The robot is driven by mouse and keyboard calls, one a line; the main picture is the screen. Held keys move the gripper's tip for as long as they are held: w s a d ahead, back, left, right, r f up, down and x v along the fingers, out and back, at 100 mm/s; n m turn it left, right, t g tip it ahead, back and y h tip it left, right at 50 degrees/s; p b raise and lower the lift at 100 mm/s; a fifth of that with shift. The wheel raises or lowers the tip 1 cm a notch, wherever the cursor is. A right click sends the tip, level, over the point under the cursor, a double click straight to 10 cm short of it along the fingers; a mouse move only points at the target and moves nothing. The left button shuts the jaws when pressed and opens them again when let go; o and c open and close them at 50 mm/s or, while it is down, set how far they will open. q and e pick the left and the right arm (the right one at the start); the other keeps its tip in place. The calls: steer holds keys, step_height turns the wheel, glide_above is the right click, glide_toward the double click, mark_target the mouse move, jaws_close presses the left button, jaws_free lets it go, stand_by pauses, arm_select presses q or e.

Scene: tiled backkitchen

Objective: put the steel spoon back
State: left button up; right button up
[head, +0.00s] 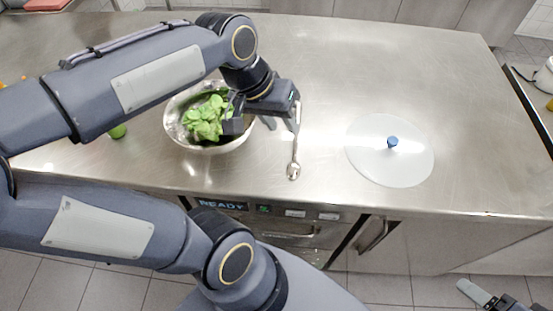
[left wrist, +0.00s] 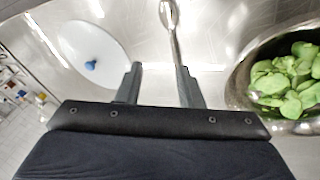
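The steel spoon (head: 294,150) lies on the steel counter right of the bowl, its rounded end toward the front edge. In the left wrist view the spoon (left wrist: 172,30) runs down toward the right-hand finger, and its handle end is hidden behind the gripper. My left gripper (head: 283,118) is over the handle end, with its fingers (left wrist: 159,84) spread apart. The handle shows close beside the inner side of one finger; I cannot tell whether they touch. Part of my right gripper (head: 488,298) shows at the bottom right corner, cut off by the frame.
A steel bowl (head: 172,128) of green leaves (head: 207,117) stands left of the spoon, close to my left gripper. A round translucent lid (head: 390,165) with a blue knob (head: 392,142) lies to the right. The counter (head: 400,70) behind the lid is clear.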

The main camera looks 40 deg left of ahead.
arm_select(q)
steer(key=s+d+f+m+t+h, duration=0.1)
steer(key=s+d+f+t, duration=0.1)
steer(key=s+d+f, duration=0.2)
steer(key=s, duration=0.2)
steer(key=shift+s+f, duration=0.3)
steer(key=shift+s, duration=0.1)
steer(key=shift+d, duration=0.1)
